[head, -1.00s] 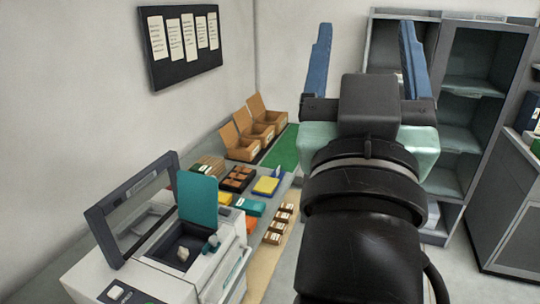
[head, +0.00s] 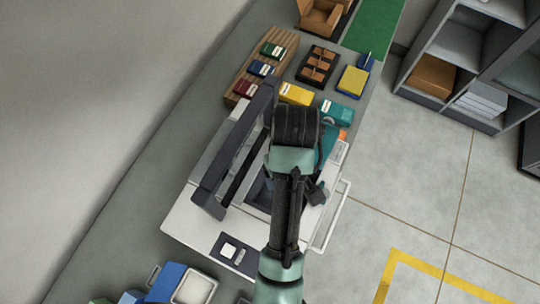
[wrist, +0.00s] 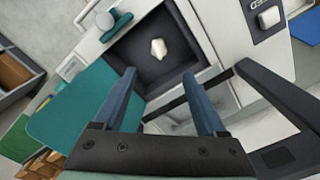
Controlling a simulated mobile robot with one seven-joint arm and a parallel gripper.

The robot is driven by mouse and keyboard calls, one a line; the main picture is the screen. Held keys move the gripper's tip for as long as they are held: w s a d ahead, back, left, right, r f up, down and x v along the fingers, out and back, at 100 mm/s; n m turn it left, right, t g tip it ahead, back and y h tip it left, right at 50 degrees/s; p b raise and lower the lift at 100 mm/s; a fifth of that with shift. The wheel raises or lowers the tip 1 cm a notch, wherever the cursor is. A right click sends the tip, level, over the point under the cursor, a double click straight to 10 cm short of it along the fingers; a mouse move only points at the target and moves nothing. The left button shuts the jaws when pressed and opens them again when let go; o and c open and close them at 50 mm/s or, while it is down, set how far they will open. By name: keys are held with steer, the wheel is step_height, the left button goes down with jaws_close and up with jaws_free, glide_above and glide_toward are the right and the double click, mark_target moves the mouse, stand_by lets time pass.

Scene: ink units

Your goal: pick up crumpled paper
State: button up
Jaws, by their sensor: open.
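The crumpled paper (wrist: 158,49) is a small whitish lump. It lies on the dark floor of an open recess (wrist: 135,50) in the white machine, as the wrist view shows. In the head view my arm hides the paper. My gripper (wrist: 160,78) is open and empty, its two blue fingers pointing toward the recess. The paper appears just beyond the fingertips and roughly between them, apart from them. In the head view my gripper is hidden behind my arm, over the machine (head: 190,225).
A raised teal lid (wrist: 85,105) and a dark-framed glass lid (wrist: 285,100) flank the recess. A teal handle or knob (wrist: 117,25) is near its edge. Coloured boxes (head: 296,94) and a dark tray (head: 317,66) stand farther along the counter.

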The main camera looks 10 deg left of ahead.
steer(key=f, duration=0.5)
steer(key=f+b, duration=0.1)
steer(key=f, duration=0.1)
steer(key=shift+s+d+f, duration=0.2)
steer(key=shift+s, duration=0.05)
steer(key=shift+w+f+p, duration=0.15)
steer(key=shift+f+p, duration=0.6)
steer(key=shift+f, duration=1.85)
jaws_close()
